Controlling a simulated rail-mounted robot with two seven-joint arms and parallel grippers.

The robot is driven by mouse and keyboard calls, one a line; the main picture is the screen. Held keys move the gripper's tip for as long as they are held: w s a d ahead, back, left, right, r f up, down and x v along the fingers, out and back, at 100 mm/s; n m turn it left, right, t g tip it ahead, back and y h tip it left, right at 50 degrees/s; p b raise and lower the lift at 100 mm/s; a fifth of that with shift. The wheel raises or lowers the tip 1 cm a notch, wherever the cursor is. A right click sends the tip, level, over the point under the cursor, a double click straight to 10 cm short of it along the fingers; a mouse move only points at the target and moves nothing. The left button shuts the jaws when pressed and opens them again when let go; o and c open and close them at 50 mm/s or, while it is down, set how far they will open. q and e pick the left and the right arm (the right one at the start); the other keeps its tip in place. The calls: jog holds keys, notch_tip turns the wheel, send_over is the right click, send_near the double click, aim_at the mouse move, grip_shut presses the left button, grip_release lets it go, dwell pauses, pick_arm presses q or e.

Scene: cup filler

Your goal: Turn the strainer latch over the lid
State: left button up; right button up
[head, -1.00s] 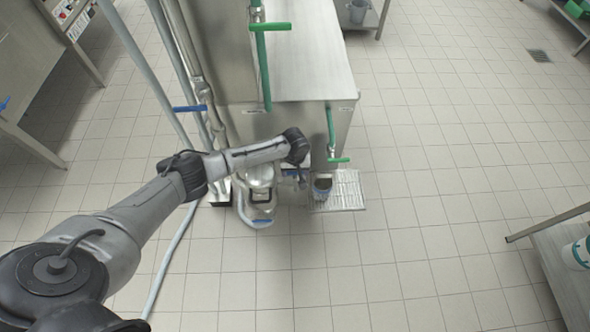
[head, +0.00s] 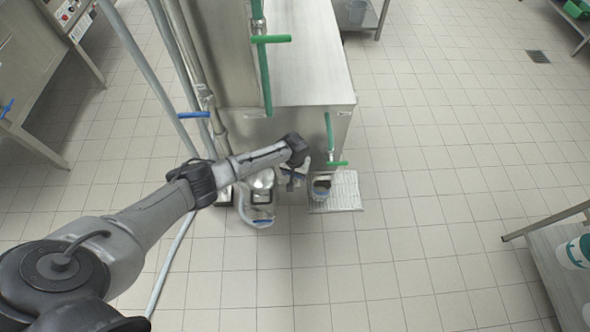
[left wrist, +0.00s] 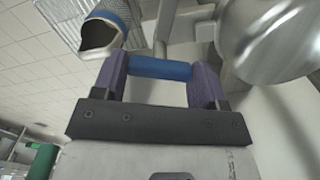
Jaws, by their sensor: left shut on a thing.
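My left gripper (head: 291,180) is low in front of the steel cabinet, between a shiny rounded metal housing (head: 263,180) and the drip tray. In the left wrist view its two purple fingers (left wrist: 161,72) stand on either side of a blue bar (left wrist: 160,68), seemingly the latch handle, and are shut on it. A shiny metal dome (left wrist: 268,38), seemingly the strainer lid, lies right of the fingers, close to the bar. How the latch sits over the lid cannot be told. My right gripper is not in view.
A green-handled pipe (head: 330,135) hangs just above. Vertical pipes (head: 181,75) stand at left. Open tiled floor lies right.

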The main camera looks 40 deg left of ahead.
pick_arm(q)
jog(key=m, duration=0.3)
jog(key=shift+p, duration=0.4)
jog(key=m, duration=0.3)
jog(key=shift+m+p, duration=0.3)
jog(key=m, duration=0.3)
jog(key=shift+m, duration=2.1)
jog(key=o, duration=0.9)
jog(key=shift+o, duration=0.2)
